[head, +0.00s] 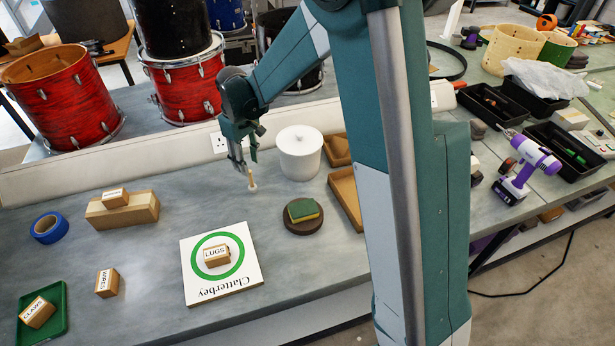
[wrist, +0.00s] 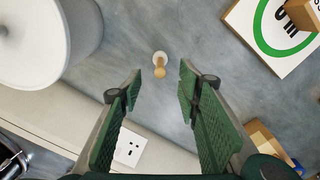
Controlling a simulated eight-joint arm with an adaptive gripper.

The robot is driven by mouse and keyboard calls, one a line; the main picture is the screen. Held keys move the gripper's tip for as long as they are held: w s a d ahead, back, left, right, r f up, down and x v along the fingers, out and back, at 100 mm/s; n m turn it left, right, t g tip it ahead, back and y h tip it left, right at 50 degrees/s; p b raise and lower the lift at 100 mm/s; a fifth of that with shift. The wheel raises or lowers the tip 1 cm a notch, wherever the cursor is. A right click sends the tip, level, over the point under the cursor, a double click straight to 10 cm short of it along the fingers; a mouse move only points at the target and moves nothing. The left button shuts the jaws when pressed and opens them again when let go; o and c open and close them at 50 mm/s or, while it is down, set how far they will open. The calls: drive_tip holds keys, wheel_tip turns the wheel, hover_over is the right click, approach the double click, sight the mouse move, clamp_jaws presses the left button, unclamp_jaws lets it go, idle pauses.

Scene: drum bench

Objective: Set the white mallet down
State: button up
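The white mallet (head: 252,182) stands upright on the grey bench, its small white head down and its wooden handle up. It also shows in the wrist view (wrist: 160,60), seen from above, past the fingertips. My gripper (head: 243,164) is low over the bench, beside the handle in the head view. In the wrist view the green fingers of my gripper (wrist: 160,84) are spread wide, with a clear gap to the mallet on both sides. Nothing is held.
A white lidded tub (head: 300,154) stands just right of the mallet. A white Clatterbey board (head: 225,283) with a block marked LUGS lies in front. A sponge on a dark disc (head: 303,227) is front right. A wooden block (head: 122,211) lies left. Bench around the mallet is bare.

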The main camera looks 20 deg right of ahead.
drive_tip(key=s+d+r+m+t, duration=0.2)
drive_tip(key=s+d+r, duration=0.2)
drive_tip(key=s+r, duration=0.35)
drive_tip(key=s+d+r+m+t, duration=0.1)
drive_tip(key=s+d+r, duration=0.45)
drive_tip(key=r, duration=0.25)
drive_tip(key=s+d+r+m+t, duration=0.1)
drive_tip(key=s+d+m+t, duration=0.1)
drive_tip(key=s, duration=0.8)
drive_tip(key=s+d+r+m+t, duration=0.1)
drive_tip(key=s+d, duration=0.3)
drive_tip(key=s, duration=0.7)
drive_tip(key=shift+s+d+r+m+t, duration=0.2)
drive_tip(key=shift+s+r+m+t, duration=0.05)
drive_tip(key=shift+m+t, duration=0.35)
drive_tip(key=shift+f, duration=0.1)
drive_tip(key=shift+f+b, duration=0.9)
drive_tip(key=shift+b, duration=0.05)
